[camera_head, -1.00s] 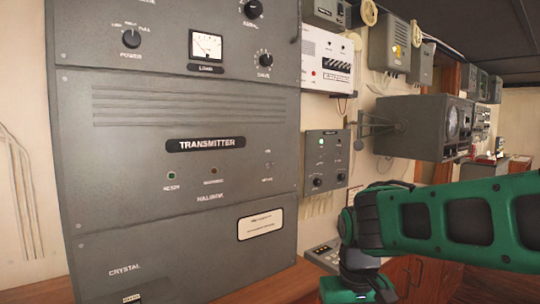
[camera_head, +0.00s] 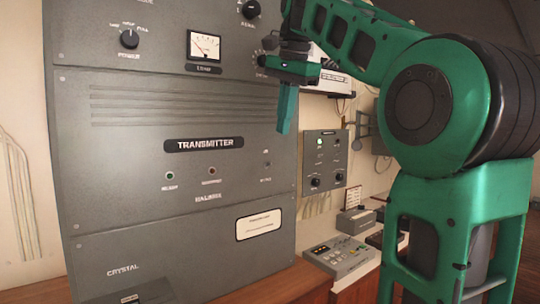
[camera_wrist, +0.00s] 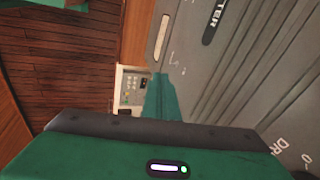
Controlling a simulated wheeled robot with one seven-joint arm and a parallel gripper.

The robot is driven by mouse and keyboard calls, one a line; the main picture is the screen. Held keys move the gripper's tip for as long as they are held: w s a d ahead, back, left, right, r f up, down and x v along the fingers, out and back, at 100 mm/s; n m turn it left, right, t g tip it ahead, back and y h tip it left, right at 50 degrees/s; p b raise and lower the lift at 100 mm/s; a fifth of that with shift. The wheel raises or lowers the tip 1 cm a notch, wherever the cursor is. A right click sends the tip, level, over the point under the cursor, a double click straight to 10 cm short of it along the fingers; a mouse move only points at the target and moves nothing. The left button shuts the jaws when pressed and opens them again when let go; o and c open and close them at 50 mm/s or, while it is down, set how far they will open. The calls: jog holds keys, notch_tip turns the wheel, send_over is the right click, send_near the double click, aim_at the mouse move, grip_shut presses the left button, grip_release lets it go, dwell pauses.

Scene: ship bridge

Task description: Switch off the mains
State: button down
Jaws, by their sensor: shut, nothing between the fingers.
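The grey transmitter panel (camera_head: 120,210) fills the left of the head view. A small toggle switch (camera_head: 266,165) sits at the right of its lower row, with a label beneath too blurred to read for certain. My gripper (camera_head: 284,128) is shut and empty, pointing down in front of the panel's right edge, above and slightly right of this toggle. In the wrist view the closed fingers (camera_wrist: 160,80) show beside the tilted panel face (camera_wrist: 225,70). I see no contact with the toggle, though the exact gap to the panel is unclear.
A power knob (camera_head: 129,39) and a drive knob (camera_head: 259,58) are higher up. A keypad console (camera_head: 340,258) lies on the wooden desk at lower right. A small grey box (camera_head: 325,160) hangs on the wall beyond.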

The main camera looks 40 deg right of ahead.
jog(key=shift+m+t, duration=0.3)
jog(key=shift+m, duration=0.3)
jog(key=r, duration=0.3)
jog(key=a+r, duration=0.1)
jog(key=r, duration=0.1)
jog(key=shift+w, duration=0.25)
send_near(268, 164)
jog(key=x, duration=0.6)
jog(key=shift+s+d, duration=0.15)
